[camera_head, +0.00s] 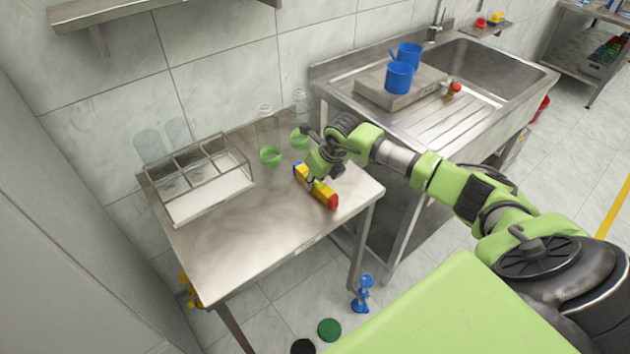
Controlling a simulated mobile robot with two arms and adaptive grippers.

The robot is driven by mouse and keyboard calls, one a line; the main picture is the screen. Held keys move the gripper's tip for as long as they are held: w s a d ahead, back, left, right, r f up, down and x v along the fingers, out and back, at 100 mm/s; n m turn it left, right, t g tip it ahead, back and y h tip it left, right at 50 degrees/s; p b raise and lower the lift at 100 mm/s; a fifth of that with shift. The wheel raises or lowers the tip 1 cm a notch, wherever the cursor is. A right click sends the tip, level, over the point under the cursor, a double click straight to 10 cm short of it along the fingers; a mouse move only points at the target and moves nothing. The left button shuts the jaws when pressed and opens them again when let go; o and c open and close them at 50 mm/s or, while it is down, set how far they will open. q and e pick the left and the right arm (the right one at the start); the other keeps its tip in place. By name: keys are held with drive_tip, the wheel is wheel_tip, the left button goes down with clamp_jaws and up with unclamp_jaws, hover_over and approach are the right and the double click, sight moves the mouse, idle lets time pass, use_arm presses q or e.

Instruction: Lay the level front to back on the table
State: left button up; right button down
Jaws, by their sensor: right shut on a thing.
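The level (323,193) is a yellow bar with a blue end and a red end. It is at the right part of the steel table (235,240), the blue end toward the back wall and the red end near the front right corner. It runs roughly parallel to the table's right edge. My left gripper is out of view.
A divided tray (212,202) stands at the table's back left. Two green ring-like things (270,156) and clear glassware are behind the level. The table's front middle is clear. A sink unit (420,115) with blue mugs (399,78) stands at the right.

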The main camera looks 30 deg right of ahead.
drive_tip(key=c, duration=1.7)
unclamp_jaws()
drive_tip(key=shift+f, duration=0.1)
drive_tip(key=shift+s, duration=0.1)
